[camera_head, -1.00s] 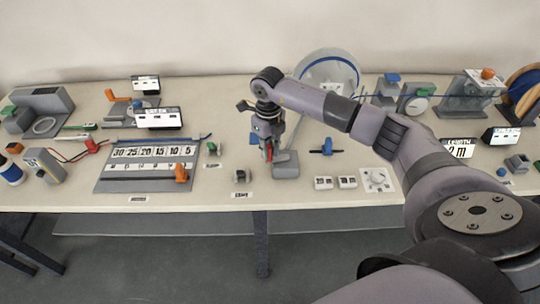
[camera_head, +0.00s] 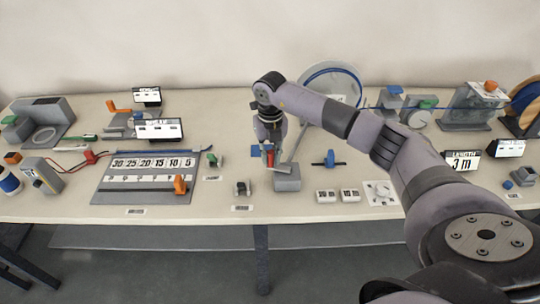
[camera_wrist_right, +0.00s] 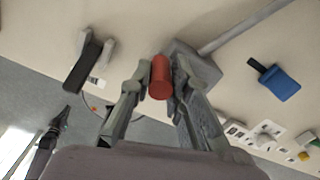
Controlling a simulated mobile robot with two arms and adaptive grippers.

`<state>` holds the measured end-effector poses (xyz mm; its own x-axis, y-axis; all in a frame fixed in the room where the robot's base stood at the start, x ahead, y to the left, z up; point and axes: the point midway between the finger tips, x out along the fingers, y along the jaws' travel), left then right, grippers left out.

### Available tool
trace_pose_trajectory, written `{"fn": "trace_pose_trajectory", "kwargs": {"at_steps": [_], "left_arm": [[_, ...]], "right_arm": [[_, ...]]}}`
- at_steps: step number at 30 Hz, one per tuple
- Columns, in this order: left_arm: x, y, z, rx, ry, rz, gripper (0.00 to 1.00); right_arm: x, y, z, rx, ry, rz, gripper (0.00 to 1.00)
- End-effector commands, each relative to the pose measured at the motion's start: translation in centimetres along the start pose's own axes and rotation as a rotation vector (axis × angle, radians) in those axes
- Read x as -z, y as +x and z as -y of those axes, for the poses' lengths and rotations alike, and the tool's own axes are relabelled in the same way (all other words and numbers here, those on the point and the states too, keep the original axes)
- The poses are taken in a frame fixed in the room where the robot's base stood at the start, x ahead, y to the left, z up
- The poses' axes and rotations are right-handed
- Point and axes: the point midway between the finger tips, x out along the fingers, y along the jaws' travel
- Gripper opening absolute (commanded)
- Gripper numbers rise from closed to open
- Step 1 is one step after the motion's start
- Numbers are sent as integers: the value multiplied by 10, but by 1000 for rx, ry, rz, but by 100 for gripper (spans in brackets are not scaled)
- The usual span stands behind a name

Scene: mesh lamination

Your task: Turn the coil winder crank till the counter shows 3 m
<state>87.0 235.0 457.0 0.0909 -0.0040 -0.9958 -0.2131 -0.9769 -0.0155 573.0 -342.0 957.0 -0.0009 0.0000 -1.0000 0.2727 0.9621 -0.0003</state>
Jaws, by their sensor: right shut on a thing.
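The coil winder has a clear round drum (camera_head: 335,75) with a blue ring of wire at the back of the table and a grey base (camera_head: 287,179) in front. Its red crank handle (camera_wrist_right: 160,77) is between the fingers of my right gripper (camera_wrist_right: 159,84), which is shut on it. In the head view my right gripper (camera_head: 270,153) is low beside the grey base and hides part of the crank. The length counter (camera_head: 462,161) at the right reads 3 m.
A grey board with numbers (camera_head: 146,190) and an orange block lies left of the winder. A blue clamp (camera_head: 329,158), small white boxes (camera_head: 326,196) and a dial plate (camera_head: 380,194) lie to its right. A spool (camera_head: 528,98) stands at the far right.

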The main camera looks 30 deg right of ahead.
Motion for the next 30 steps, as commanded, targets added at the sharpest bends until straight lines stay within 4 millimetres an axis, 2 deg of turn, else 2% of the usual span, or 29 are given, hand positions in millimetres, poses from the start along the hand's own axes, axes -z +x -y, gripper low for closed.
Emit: {"fn": "trace_pose_trajectory", "kwargs": {"at_steps": [8, 9, 18, 26, 30], "left_arm": [[0, 0, 0, 0, 0, 0, 0], [0, 0, 0, 0, 0, 0, 0], [0, 0, 0, 1, 0, 0, 0], [-1, 0, 2, 3, 1, 1, 0], [-2, 0, 3, 3, 0, 2, 0]], "right_arm": [[-1, -1, 1, 1, 1, 3, 0], [-1, -1, 1, 1, 1, 3, 18], [0, -1, 1, 1, 0, 1, 38], [0, 0, 0, 0, -1, 1, 38], [-1, -9, 0, 0, -1, 3, 38]]}}
